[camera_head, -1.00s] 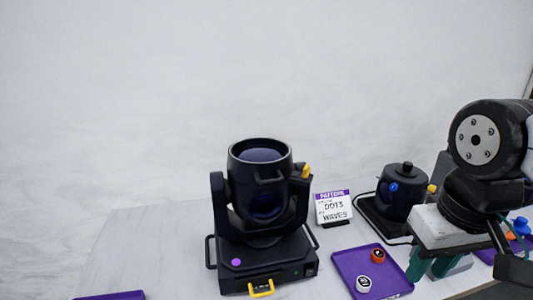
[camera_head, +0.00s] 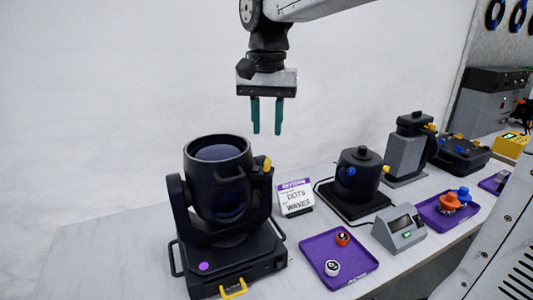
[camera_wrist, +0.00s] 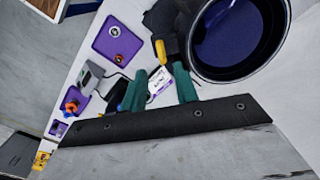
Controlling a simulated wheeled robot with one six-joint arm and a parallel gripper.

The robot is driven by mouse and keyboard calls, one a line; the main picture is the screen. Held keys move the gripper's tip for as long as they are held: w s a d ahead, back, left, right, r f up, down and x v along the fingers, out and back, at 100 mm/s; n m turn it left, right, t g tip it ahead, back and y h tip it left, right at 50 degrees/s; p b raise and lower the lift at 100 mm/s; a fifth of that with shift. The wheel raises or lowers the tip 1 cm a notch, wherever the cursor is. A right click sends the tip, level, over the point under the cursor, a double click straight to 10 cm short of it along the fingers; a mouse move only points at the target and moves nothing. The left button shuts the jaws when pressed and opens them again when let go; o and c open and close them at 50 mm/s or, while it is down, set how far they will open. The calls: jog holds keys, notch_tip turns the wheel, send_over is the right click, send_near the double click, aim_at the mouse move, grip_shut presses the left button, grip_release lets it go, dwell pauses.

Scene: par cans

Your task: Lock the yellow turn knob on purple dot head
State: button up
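The purple dot head (camera_head: 222,207) is a black moving-head light at front left in the head view, with a purple dot (camera_head: 204,267) on its base. A yellow knob (camera_head: 267,163) sits at the top right of its yoke; it also shows in the wrist view (camera_wrist: 161,52). Whether it is locked I cannot tell. A yellow handle (camera_head: 233,290) is at the base front. My gripper (camera_head: 266,130) is open and empty, pointing down above the yellow knob and apart from it. In the wrist view my gripper's fingers (camera_wrist: 160,72) point toward the knob and the lens barrel.
A dots-and-waves sign (camera_head: 295,197) stands right of the head. A purple tray (camera_head: 315,245) with two small round pieces lies in front. A black unit with a blue knob (camera_head: 358,178), a grey display box (camera_head: 399,230) and another purple tray (camera_head: 432,216) stand further right.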

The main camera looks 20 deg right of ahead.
aim_at(267, 160)
notch_tip(267, 160, down, 8)
jog(key=shift+r, duration=0.2)
grip_shut()
